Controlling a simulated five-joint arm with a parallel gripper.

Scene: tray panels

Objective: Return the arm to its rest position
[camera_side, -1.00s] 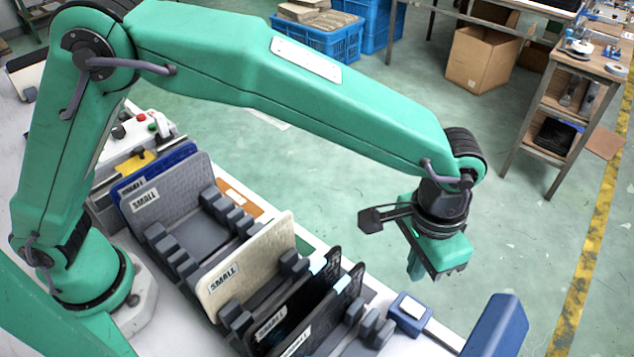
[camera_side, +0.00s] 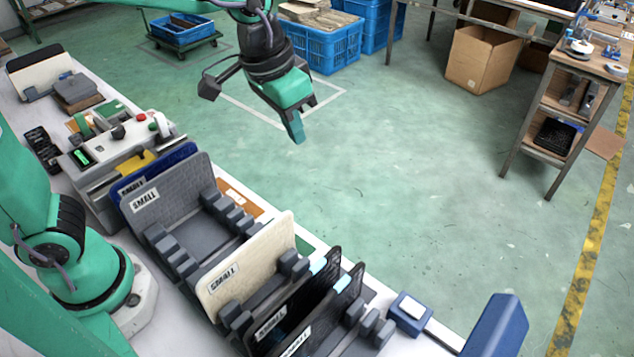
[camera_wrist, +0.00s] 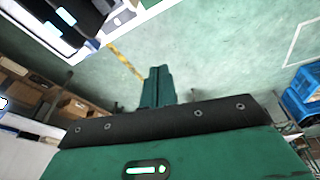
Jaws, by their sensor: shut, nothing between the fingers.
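My gripper (camera_side: 296,130) hangs high in the upper middle of the side view, over the green floor beyond the table's far edge. Its fingers are together, with nothing between them, and touch nothing. In the wrist view its closed fingers (camera_wrist: 157,87) point out over bare floor. The upper part of my arm runs out of the top of the side view. In the rack on the table stand a grey panel marked SMALL (camera_side: 180,190), a cream panel marked SMALL (camera_side: 250,262), a blue panel (camera_side: 150,172) and black panels (camera_side: 300,300).
A control box (camera_side: 115,150) with a red button stands left of the rack. A small blue block (camera_side: 408,312) lies at the table's front right. Blue crates (camera_side: 322,45), a cardboard box (camera_side: 482,58) and a wooden shelf (camera_side: 560,110) stand on the floor. The floor between is clear.

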